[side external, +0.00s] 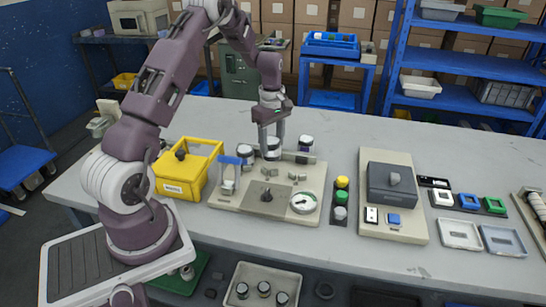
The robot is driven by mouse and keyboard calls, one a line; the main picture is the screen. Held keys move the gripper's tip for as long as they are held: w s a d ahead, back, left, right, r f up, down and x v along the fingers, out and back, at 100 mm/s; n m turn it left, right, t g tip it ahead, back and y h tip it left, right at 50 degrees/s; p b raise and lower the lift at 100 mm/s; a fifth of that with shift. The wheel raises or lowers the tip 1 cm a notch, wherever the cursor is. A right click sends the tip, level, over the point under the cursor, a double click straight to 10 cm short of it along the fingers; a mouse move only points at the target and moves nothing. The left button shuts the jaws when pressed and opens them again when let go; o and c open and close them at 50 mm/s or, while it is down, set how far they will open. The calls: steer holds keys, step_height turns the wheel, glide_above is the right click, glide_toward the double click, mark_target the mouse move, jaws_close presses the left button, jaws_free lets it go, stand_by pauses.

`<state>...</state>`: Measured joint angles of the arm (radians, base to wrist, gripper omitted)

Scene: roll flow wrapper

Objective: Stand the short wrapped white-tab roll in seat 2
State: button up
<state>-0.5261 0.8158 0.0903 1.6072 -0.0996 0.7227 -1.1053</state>
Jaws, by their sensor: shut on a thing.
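My gripper (271,150) points straight down over the back of the beige fixture board (235,203), its fingers shut on a short roll (273,143). The roll looks white with a dark band and upright; the fingers partly cover it. Its tab colour is too small to tell. One similar dark-and-white roll (245,151) stands to the left of the gripper and another (306,143) to the right, at the board's back edge. Whether the held roll touches the board, and which seat is number 2, cannot be told.
The board also carries a blue-handled clamp (229,170), a round dial (303,203) and small grey blocks. A yellow bin (186,170) is at left. A button strip (341,198) and a beige machine with a grey box (392,185) are at right. The table behind is mostly clear.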

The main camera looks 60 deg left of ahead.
mark_target(272, 153)
steer(key=shift+f, duration=2.2)
steer(key=shift+f, duration=0.1)
steer(key=o, duration=1.5)
step_height(272, 153, up, 13)
steer(key=s+d+r+m+t, duration=0.1)
steer(key=s+d+r+m, duration=0.25)
steer(key=d+r, duration=0.3)
steer(key=s+d+r+m+t, duration=0.1)
steer(key=s+d+r+m, duration=0.1)
steer(key=d+r+m, duration=0.35)
steer(key=s+d+r+m+t, duration=0.1)
steer(key=s+d+m, duration=0.4)
steer(key=s, duration=0.5)
steer(key=s+d+r+m+t, duration=0.1)
steer(key=s+d+m+t, duration=0.1)
steer(key=s+d+m, duration=0.4)
steer(key=s+d, duration=0.2)
steer(key=s, duration=0.2)
steer(key=shift+d+r+t, duration=0.2)
steer(key=shift+r+t, duration=0.05)
steer(key=shift+t, duration=0.05)
